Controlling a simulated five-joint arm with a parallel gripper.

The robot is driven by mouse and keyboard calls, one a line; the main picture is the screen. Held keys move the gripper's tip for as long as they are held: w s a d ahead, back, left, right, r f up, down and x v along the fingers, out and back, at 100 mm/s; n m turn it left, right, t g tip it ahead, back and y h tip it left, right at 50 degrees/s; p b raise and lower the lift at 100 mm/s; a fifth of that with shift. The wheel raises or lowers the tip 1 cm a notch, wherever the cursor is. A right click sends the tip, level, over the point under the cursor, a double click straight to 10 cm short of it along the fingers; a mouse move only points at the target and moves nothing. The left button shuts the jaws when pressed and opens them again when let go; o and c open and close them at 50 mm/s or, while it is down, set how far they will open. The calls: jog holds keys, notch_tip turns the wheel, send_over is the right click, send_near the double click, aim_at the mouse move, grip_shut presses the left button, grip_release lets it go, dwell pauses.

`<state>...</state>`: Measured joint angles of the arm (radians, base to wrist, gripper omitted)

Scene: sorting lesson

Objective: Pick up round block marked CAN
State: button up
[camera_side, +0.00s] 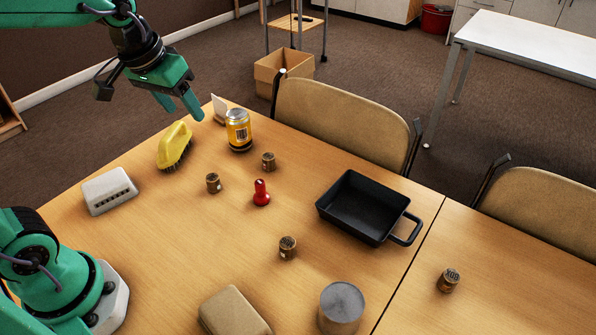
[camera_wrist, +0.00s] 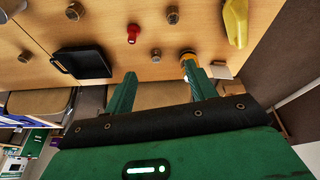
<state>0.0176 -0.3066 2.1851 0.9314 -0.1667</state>
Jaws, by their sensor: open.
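Several small round wooden blocks with dark marks on top stand apart on the table. One (camera_side: 213,183) is left of centre, one (camera_side: 268,161) near the drink can, one (camera_side: 287,248) nearer the front, one (camera_side: 448,281) on the right-hand table. Their marks are too small to read surely, so I cannot tell which says CAN. In the wrist view the blocks show at the top (camera_wrist: 172,14), below it (camera_wrist: 155,55), and at left (camera_wrist: 74,11) and (camera_wrist: 24,57). My gripper (camera_side: 181,107) is open and empty, high above the table's far left edge; its fingers (camera_wrist: 160,75) show apart.
A red peg-like piece (camera_side: 261,193) stands mid-table. A black pan (camera_side: 345,220), grey cylinder (camera_side: 341,308), tan block (camera_side: 233,314) and white box (camera_side: 109,191) surround clear table.

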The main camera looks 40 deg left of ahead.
jog(key=w+d+f+n+g, duration=0.15)
jog(key=w+f, duration=0.35)
jog(key=w, duration=0.6)
jog(key=n+g, duration=0.2)
send_over(268, 156)
jog(key=f, duration=1.1)
jog(key=shift+s, duration=0.25)
jog(key=shift+w+f, duration=0.3)
jog(key=shift+f, duration=4.15)
jog(key=c, duration=1.1)
jog(key=shift+o, duration=0.2)
jog(key=shift+r, duration=0.15)
